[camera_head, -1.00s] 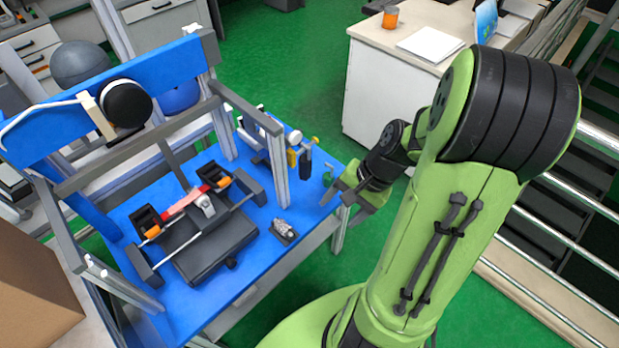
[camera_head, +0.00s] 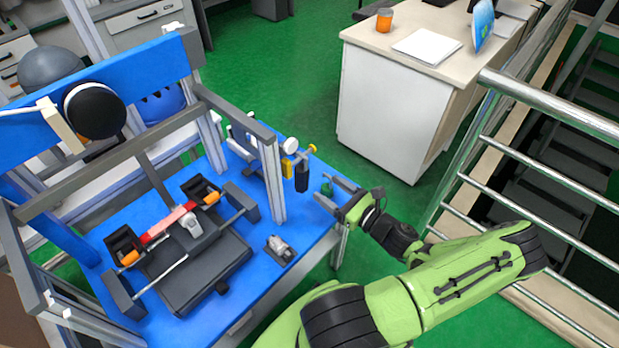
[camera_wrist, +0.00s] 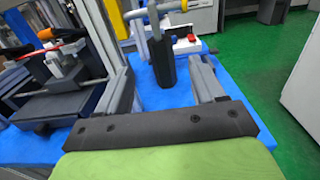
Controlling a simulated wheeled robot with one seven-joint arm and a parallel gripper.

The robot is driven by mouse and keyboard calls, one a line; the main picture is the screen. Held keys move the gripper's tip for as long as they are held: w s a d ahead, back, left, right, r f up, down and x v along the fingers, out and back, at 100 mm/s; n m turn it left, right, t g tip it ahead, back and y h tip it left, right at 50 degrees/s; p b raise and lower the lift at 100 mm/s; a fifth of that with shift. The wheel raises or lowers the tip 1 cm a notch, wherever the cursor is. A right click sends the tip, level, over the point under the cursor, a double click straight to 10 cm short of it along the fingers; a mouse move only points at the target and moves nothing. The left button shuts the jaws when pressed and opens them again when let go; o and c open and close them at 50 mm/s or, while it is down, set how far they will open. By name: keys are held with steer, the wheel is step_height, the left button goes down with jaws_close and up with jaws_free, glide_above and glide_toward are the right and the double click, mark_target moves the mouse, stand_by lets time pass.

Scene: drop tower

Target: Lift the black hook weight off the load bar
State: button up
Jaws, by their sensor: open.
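The black hook weight (camera_head: 302,175) hangs near the table's right edge in the head view. It hangs below the load bar (camera_head: 298,154), which has a yellow end. In the wrist view the weight (camera_wrist: 163,72) is a dark upright block, with a grey hook above it at the bar (camera_wrist: 158,11). My gripper (camera_head: 323,188) is open and empty, to the right of the weight in the head view. In the wrist view its two fingers (camera_wrist: 160,78) stand left and right of the weight, which appears ahead between them. I cannot tell whether the weight lies between the fingertips in depth.
The grey frame post (camera_head: 273,182) stands just left of the weight. A small metal part (camera_head: 279,246) lies on the blue table (camera_head: 255,275). A white box with a red button (camera_wrist: 187,45) is behind the weight.

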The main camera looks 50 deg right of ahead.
mark_target(307, 175)
steer(key=w+b, duration=0.1)
steer(key=w, duration=0.4)
steer(key=w+b, duration=0.1)
steer(key=w, duration=0.4)
steer(key=shift+w+a, duration=0.2)
steer(key=shift+w, duration=0.2)
steer(key=shift+c, duration=0.2)
jaws_close()
steer(key=c, duration=0.7)
jaws_free()
jaws_close()
